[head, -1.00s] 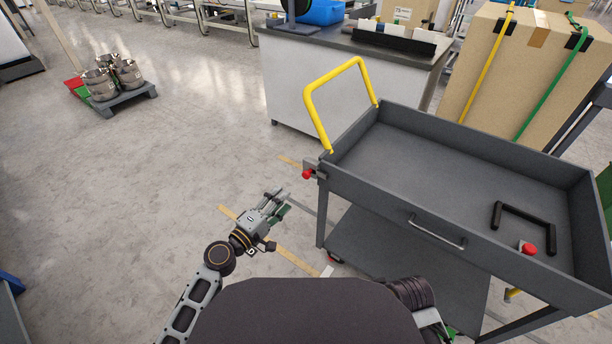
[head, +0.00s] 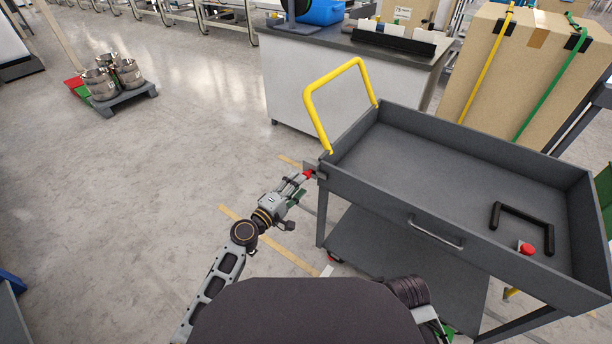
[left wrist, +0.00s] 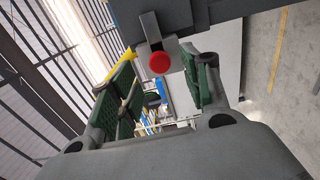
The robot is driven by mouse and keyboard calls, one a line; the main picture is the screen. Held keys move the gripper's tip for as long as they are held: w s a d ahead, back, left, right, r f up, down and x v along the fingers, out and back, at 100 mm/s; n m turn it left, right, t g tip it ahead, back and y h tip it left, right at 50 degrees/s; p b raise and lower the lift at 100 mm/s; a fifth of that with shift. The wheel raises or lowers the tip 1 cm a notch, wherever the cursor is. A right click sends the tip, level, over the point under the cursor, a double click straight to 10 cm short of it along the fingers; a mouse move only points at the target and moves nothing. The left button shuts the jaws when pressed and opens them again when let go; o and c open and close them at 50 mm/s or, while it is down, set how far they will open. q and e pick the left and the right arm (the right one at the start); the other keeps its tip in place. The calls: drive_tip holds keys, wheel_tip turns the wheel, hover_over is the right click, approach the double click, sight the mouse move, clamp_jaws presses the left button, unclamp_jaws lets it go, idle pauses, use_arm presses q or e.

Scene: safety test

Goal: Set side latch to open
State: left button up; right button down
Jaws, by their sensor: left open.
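The side latch (head: 309,174) is a small red knob on a grey bracket at the near left corner of the grey cart (head: 390,190). In the left wrist view the red knob (left wrist: 159,63) sits at the upper middle, between and beyond the green-padded fingers. My left gripper (head: 300,181) is open, with its fingertips right at the knob. Whether they touch it I cannot tell. My right gripper is not in view.
A yellow handle (head: 316,105) rises from the cart's left end. A black U-shaped handle (head: 524,220) and another red knob (head: 526,249) are at the cart's right. A workbench (head: 345,50) stands behind.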

use_arm(q)
drive_tip(key=shift+x, duration=2.8)
drive_tip(key=shift+c, duration=0.4)
clamp_jaws()
